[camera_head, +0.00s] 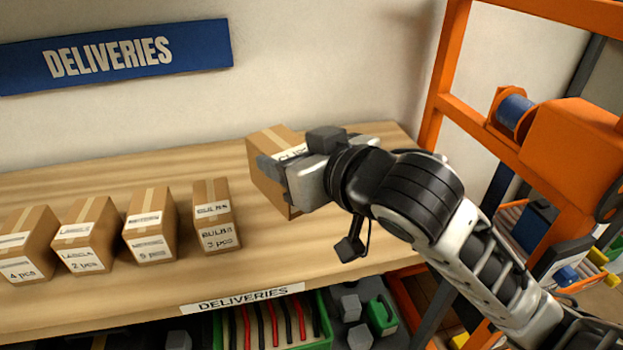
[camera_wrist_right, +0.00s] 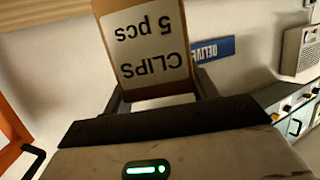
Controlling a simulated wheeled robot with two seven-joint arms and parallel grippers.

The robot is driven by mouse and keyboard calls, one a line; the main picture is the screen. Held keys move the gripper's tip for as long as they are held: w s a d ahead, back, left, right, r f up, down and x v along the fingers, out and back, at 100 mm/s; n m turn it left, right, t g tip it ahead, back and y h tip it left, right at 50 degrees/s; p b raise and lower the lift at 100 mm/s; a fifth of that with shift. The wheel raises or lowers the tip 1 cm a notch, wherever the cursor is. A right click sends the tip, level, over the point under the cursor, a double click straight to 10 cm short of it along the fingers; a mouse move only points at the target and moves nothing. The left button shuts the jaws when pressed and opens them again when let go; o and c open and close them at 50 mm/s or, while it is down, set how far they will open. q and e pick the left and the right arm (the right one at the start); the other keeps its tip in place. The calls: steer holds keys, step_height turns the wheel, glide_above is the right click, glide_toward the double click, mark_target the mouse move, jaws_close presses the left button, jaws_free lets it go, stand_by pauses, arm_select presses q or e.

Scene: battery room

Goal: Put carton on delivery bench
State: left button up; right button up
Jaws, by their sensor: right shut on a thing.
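A brown carton (camera_head: 266,181) with a white label is held by my right gripper (camera_head: 277,173) at the right part of the delivery bench (camera_head: 340,285). In the right wrist view the carton's label (camera_wrist_right: 147,45) reads CLIPS 5 pcs, upside down, and the carton sits between the two fingers (camera_wrist_right: 158,98). The right gripper is shut on it. I cannot tell whether the carton's bottom touches the bench, since the gripper hides part of it. My left gripper is not in view.
Several labelled cartons stand in a row on the bench to the left, the nearest being a BULBS carton (camera_head: 214,218). Bare wood lies between it and the held carton. An orange rack (camera_head: 443,75) stands at the right. A blue DELIVERIES sign (camera_head: 115,55) hangs on the wall.

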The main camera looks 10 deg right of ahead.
steer(key=shift+w+d+f+b, duration=0.2)
steer(key=shift+w+d+f, duration=1.3)
steer(key=shift+f, duration=0.55)
steer(key=shift+w+d+f+b, duration=0.25)
steer(key=shift+w+d+f, duration=1.3)
steer(key=shift+f, duration=0.45)
steer(key=shift+w+d+f+b, duration=0.2)
steer(key=shift+w+d+f, duration=1.1)
steer(key=shift+d+f, duration=0.55)
steer(key=shift+a+f, duration=0.2)
steer(key=shift+f, duration=0.15)
steer(key=o, duration=1.2)
steer(key=shift+f, duration=0.1)
steer(key=shift+o, duration=0.2)
steer(key=shift+s+r, duration=0.1)
steer(key=shift+r, duration=0.1)
steer(key=v, duration=1.1)
steer(key=shift+s, duration=0.4)
